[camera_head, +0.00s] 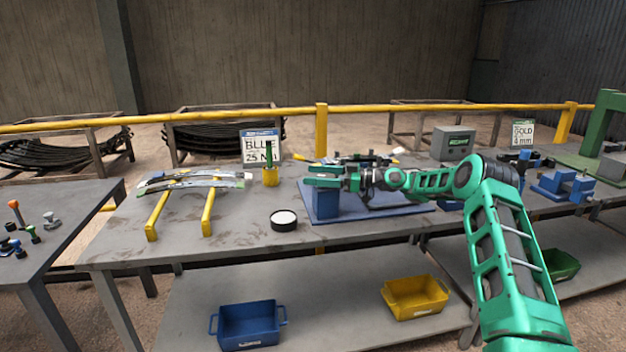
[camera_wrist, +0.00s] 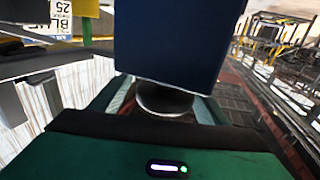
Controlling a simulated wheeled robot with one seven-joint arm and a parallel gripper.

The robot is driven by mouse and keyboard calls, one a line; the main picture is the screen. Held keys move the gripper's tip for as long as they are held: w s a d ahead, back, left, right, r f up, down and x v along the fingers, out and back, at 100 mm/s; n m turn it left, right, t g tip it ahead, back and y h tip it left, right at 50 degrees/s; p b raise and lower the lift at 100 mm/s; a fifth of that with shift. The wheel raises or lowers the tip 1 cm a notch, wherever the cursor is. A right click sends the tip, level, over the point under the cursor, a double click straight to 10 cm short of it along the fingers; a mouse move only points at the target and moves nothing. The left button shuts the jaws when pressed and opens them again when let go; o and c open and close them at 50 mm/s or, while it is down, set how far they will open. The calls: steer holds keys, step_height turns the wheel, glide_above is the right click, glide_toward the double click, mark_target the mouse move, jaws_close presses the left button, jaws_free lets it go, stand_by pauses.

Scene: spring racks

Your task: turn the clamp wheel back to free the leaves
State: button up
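A blue clamp fixture (camera_head: 325,206) stands on a blue base plate (camera_head: 385,216) at mid-table. My gripper (camera_head: 326,175) reaches left over it, level and close to its top. In the wrist view a dark blue block (camera_wrist: 180,45) fills the middle, right in front of my gripper. A round grey metal part (camera_wrist: 165,99) shows under the block, between teal pieces of my gripper. I cannot tell if this part belongs to the clamp wheel, or if the fingers touch it. The wheel is not clearly seen. Some leaves (camera_head: 370,159) show partly behind my arm.
Leaf strips (camera_head: 190,181) lie across two yellow rails (camera_head: 157,214) at the left. A black, white-topped round tin (camera_head: 283,220) sits near the front edge. A yellow cup (camera_head: 271,176) and the BLUE 25 sign (camera_head: 259,149) stand behind. A grey box (camera_head: 453,143) is back right.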

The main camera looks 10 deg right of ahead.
steer(key=v, duration=1)
steer(key=shift+d, duration=0.4)
